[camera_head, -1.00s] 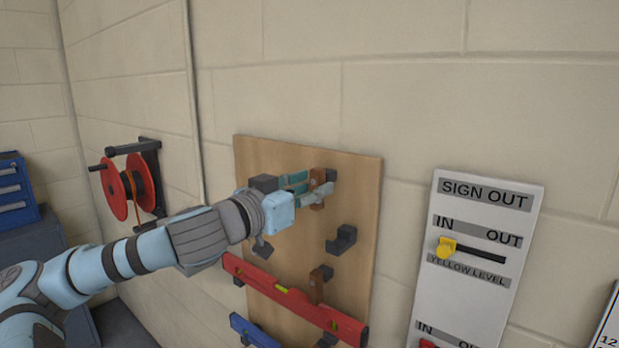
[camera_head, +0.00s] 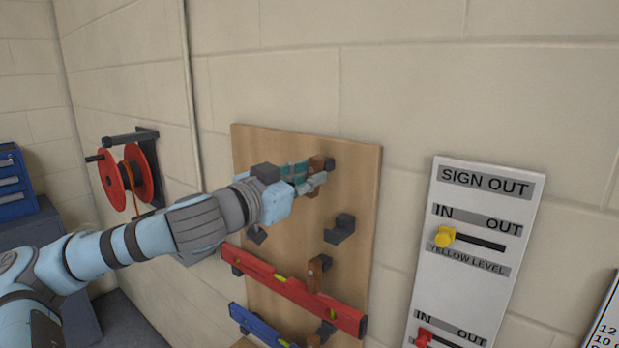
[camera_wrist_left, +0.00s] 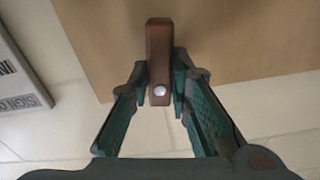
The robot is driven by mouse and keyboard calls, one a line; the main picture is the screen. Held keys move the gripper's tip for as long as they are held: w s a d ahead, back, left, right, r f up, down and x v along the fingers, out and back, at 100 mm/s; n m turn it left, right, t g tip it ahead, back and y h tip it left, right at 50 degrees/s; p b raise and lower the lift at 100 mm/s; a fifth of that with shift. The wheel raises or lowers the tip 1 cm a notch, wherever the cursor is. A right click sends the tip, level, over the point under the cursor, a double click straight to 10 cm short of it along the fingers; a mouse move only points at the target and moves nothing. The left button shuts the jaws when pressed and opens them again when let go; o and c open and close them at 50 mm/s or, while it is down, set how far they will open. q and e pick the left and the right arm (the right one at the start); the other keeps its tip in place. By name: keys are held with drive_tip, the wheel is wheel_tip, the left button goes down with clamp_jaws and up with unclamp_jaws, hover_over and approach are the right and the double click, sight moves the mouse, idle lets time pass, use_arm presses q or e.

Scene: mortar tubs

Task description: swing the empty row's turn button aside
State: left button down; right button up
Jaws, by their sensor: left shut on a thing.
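The empty row's turn button (camera_head: 317,163) is a small brown wooden block near the top of the wooden board (camera_head: 355,180). It stands above a pair of bare dark hooks; the right one (camera_head: 340,229) shows clearly. My left gripper (camera_head: 313,179) reaches in from the left and is shut on the button. In the left wrist view, the button (camera_wrist_left: 160,50) with its round pale screw head sits between the two fingers of my left gripper (camera_wrist_left: 162,82). The fingers hide part of it in the head view. My right gripper is not in view.
Below, a red level (camera_head: 295,290) and a blue level (camera_head: 250,325) hang on the board, with another turn button (camera_head: 318,268) at the red one. A sign-out panel (camera_head: 470,260) is at right, a red cable reel (camera_head: 125,180) at left. The wall above is clear.

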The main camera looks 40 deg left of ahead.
use_arm(q)
drive_tip(key=m, duration=0.4)
drive_tip(key=shift+a+r, duration=0.1)
drive_tip(key=shift+a, duration=0.05)
drive_tip(key=m, duration=0.4)
drive_tip(key=shift+a+r+b, duration=0.1)
drive_tip(key=shift+a+b, duration=0.05)
drive_tip(key=shift+b, duration=0.15)
drive_tip(key=shift+r+m+b, duration=0.2)
drive_tip(key=shift+m+b, duration=0.35)
drive_tip(key=shift+m, duration=3.25)
drive_tip(key=c, duration=1.5)
unclamp_jaws()
drive_tip(key=shift+s, duration=0.15)
drive_tip(key=shift+r, duration=0.1)
drive_tip(key=shift+a+r, duration=0.1)
